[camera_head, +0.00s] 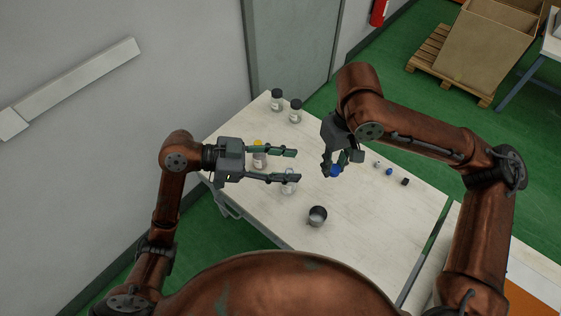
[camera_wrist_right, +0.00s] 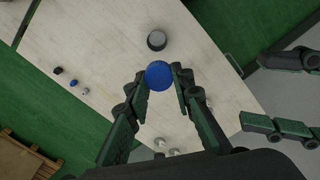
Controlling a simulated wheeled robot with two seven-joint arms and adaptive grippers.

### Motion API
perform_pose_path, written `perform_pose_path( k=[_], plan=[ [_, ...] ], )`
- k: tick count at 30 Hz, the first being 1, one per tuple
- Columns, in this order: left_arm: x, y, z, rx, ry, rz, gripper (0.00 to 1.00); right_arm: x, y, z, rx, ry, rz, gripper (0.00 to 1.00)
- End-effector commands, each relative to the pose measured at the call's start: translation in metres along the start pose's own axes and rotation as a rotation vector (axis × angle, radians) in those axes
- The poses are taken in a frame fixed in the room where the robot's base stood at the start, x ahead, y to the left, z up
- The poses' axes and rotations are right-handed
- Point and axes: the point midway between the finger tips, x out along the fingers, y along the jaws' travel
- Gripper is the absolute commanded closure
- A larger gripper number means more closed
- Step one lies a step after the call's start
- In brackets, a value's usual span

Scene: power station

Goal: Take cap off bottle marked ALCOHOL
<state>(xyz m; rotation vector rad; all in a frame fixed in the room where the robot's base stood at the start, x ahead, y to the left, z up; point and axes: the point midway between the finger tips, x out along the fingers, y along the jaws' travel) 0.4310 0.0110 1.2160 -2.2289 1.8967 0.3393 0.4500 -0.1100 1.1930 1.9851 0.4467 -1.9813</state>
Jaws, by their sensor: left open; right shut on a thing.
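My right gripper (camera_head: 335,168) is shut on a blue cap (camera_head: 335,171). The right wrist view shows the cap (camera_wrist_right: 158,74) between its fingertips, apparently above the table; I see no bottle under it. My left gripper (camera_head: 298,165) is open, fingers pointing right, with nothing visible between them. A clear bottle with a pale label (camera_head: 289,187) stands by its lower finger, its top partly hidden. A bottle with a yellow top and purple label (camera_head: 260,160) is partly hidden behind the left gripper. No label is readable, so I cannot tell which bottle is marked ALCOHOL.
The pale table (camera_head: 370,225) holds a grey metal cup (camera_head: 317,215) near the front. Two dark-capped bottles (camera_head: 277,100) (camera_head: 296,111) stand at the back corner. Small white, blue and black caps (camera_head: 389,171) lie at right. The table's front right is clear.

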Motion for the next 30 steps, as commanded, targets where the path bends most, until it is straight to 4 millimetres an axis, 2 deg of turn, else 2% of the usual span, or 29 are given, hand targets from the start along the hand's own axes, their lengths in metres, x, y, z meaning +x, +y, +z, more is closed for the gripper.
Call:
perform_pose_path(
  k=[9,15,21,30],
  plan=[
    [0.059,0.001,-0.001,-0.002,0.004,0.004,0.56,0.0,0.0,0.0,0.0,0.0,0.0,1.0],
    [0.087,0.0,-0.001,-0.001,0.004,0.003,0.56,0.0,0.0,0.0,0.0,0.0,0.0,1.0],
    [0.1,0.0,-0.001,0.0,0.003,0.002,0.56,0.0,0.0,0.0,0.0,0.0,0.0,1.0],
    [0.101,0.0,-0.001,0.0,0.003,0.002,0.57,0.0,0.0,0.0,0.0,0.0,0.0,1.0]
  ],
)
